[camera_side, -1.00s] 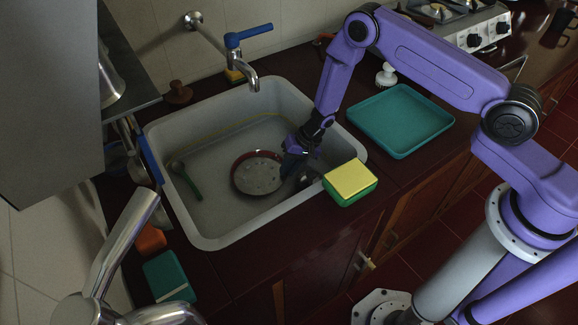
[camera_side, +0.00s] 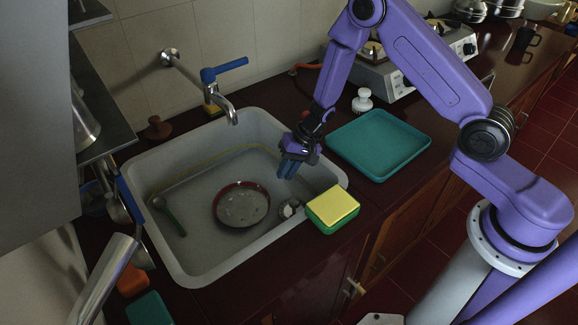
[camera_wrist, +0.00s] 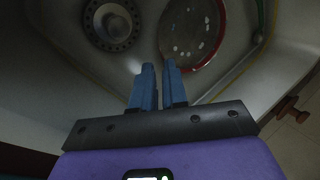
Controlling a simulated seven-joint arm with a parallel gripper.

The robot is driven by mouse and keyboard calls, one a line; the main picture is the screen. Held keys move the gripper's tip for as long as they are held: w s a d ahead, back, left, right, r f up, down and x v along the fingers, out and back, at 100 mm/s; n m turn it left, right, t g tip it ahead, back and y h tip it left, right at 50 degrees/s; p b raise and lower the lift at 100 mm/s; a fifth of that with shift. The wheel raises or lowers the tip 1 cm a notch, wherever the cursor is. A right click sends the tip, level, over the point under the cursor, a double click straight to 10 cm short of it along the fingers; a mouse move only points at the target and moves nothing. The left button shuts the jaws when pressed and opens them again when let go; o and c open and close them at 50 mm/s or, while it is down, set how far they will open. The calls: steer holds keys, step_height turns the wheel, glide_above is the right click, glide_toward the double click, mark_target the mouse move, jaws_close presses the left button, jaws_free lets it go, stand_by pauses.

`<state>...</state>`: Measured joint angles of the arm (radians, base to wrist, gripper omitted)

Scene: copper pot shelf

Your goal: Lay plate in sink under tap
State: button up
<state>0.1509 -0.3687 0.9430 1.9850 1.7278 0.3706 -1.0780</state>
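The plate (camera_side: 241,204), speckled grey with a dark red rim, lies on the sink floor. It shows at the upper right in the wrist view (camera_wrist: 190,35). The sink (camera_side: 185,262) is a grey basin. The wall tap (camera_side: 222,100), with a blue lever, has its spout over the sink's back edge, behind the plate in the picture. My gripper (camera_side: 287,172) is over the right part of the sink, above and apart from the plate. In the wrist view its blue fingers (camera_wrist: 159,66) stand slightly apart with nothing between them.
The round drain (camera_side: 290,208) is right of the plate. A green spoon (camera_side: 170,215) lies at the sink's left. A yellow-green sponge (camera_side: 333,207) sits on the front right rim area. A teal tray (camera_side: 380,143) is on the counter to the right.

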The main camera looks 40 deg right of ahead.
steer(key=shift+s+d+r, duration=0.1)
steer(key=shift+d+r, duration=0.2)
steer(key=shift+r, duration=0.25)
steer(key=s+a+r+n+g, duration=0.25)
steer(key=s+r+n, duration=0.25)
steer(key=s+r, duration=0.25)
steer(key=s+a+r+n+g, duration=0.1)
steer(key=s+a+r+n, duration=0.3)
steer(key=s+r, duration=0.4)
steer(key=s+d+r+n+t+h, duration=0.1)
steer(key=s+d+r+n+h, duration=0.1)
steer(key=s+d, duration=0.5)
steer(key=s+d+r+n+h, duration=0.2)
steer(key=s+d+r+n, duration=0.3)
steer(key=s, duration=0.5)
steer(key=shift+d+n+t, duration=0.35)
steer(key=shift+d+n, duration=0.25)
steer(key=shift+d, duration=0.3)
